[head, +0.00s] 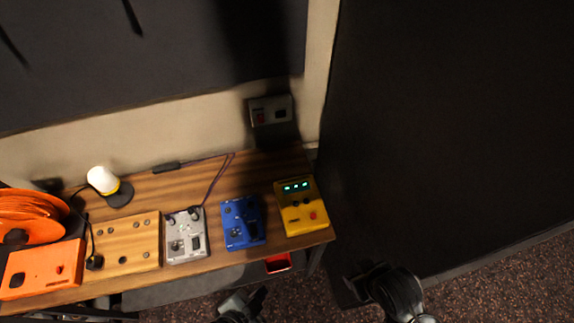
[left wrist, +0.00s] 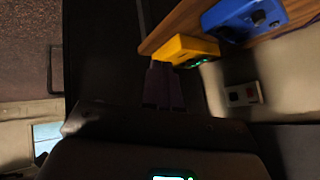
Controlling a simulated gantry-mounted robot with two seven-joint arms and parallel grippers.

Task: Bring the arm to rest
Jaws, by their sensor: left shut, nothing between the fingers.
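My left gripper (head: 243,303) shows at the bottom edge of the head view, in front of the desk, low and clear of the devices. It is shut and empty. In the left wrist view its dark body fills the lower part, and the desk edge with the yellow box (left wrist: 190,48) and the blue box (left wrist: 240,18) is at the upper right. A dark part of my right arm (head: 385,288) shows at the bottom right of the head view, over the floor. Its fingers cannot be made out clearly.
The wooden desk (head: 150,187) carries an orange cable reel (head: 30,215), a white-topped lamp (head: 103,180) and several device boxes. A wall socket (head: 271,110) is behind. A red object (head: 278,263) sits under the front edge. A dark panel (head: 450,120) stands at right.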

